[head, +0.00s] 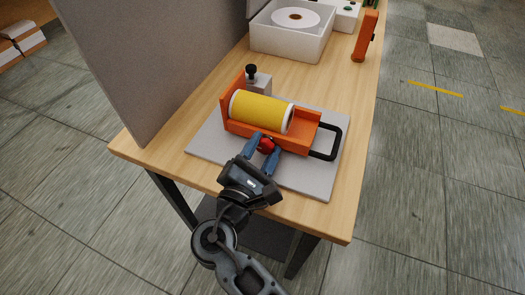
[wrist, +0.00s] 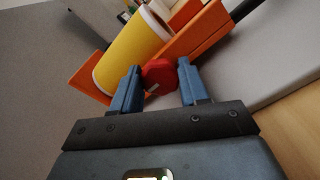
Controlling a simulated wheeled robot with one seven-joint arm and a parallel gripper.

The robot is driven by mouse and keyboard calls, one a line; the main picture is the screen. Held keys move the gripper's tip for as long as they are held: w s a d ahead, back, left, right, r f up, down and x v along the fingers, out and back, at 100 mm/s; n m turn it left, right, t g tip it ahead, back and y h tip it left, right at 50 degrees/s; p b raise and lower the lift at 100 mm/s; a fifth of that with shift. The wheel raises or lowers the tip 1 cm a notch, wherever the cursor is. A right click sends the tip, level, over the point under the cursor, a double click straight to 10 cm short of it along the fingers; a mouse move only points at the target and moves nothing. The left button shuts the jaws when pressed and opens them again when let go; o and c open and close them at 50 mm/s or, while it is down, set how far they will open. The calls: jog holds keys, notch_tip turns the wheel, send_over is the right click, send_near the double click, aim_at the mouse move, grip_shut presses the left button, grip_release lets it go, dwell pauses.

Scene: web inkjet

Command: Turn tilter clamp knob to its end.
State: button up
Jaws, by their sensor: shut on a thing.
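The tilter is an orange cradle (head: 308,138) on a grey base plate (head: 207,139), with a yellow roll (head: 261,111) lying in it. A red clamp knob (head: 267,144) is on the cradle's near side. My gripper (head: 264,148) reaches it from the front, one blue finger on each side. In the wrist view the red knob (wrist: 158,77) sits between the fingertips of my gripper (wrist: 160,78), which is shut on it. The wrist view also shows the yellow roll (wrist: 130,52) and orange cradle (wrist: 203,32) behind the knob. The knob's shaft is hidden.
A black handle (head: 333,143) sticks out at the cradle's right end. A black-topped grey block (head: 258,83) stands behind the roll. A grey partition (head: 160,60) borders the table's left. A white box (head: 290,43) and an orange device (head: 365,37) stand farther back.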

jog(key=shift+m, duration=0.3)
jog(key=o, duration=1.1)
jog(key=shift+c, duration=0.2)
jog(key=shift+s, duration=0.1)
jog(key=shift+b+v, duration=0.5)
jog(key=shift+v, duration=3.35)
